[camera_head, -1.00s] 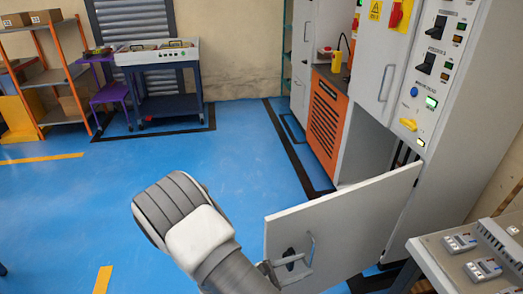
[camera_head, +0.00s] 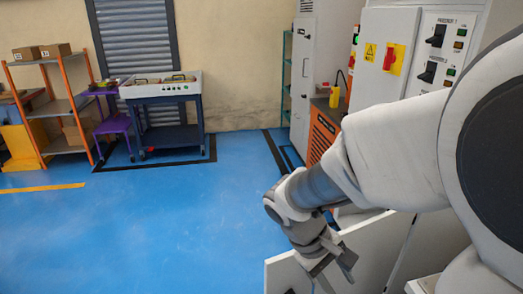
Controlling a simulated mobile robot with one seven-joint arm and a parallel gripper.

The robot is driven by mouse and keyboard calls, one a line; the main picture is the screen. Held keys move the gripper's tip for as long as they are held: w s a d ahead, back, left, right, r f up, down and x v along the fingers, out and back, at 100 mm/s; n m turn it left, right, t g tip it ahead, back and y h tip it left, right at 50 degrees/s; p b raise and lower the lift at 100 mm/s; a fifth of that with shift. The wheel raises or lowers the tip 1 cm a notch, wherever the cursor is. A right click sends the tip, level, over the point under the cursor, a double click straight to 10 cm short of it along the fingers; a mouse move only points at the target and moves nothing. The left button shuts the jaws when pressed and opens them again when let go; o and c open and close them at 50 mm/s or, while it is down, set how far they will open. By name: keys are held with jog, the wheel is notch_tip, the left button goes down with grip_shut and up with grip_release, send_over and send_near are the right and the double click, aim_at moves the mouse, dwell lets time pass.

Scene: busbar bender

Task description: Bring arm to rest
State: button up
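My arm reaches in from the right edge and bends down. My gripper (camera_head: 338,275) hangs at its end, low right of centre, in front of the open cabinet door. Its two fingers look spread, with nothing between them. The open white cabinet door (camera_head: 380,247) stands out from the cabinet at the lower right; I cannot tell how far my gripper is from it. My arm hides the cabinet opening and part of the control panel.
The white cabinet with switches (camera_head: 392,50) stands at the right. An orange cabinet (camera_head: 321,138) is behind my arm. The blue floor (camera_head: 150,225) is clear.

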jog(key=s+r+m+t+y+p, duration=0.2)
jog(key=s+r+m+t+y, duration=0.1)
jog(key=r, duration=0.5)
jog(key=s+a+r+m+t+y+p, duration=0.1)
jog(key=s+r+m+t+y, duration=0.1)
jog(key=r, duration=0.6)
jog(key=shift+s+r+m+t+y+p, duration=0.15)
jog(key=shift+s+m+t+y+p, duration=0.25)
jog(key=shift+s+t, duration=0.35)
jog(key=shift+a, duration=0.15)
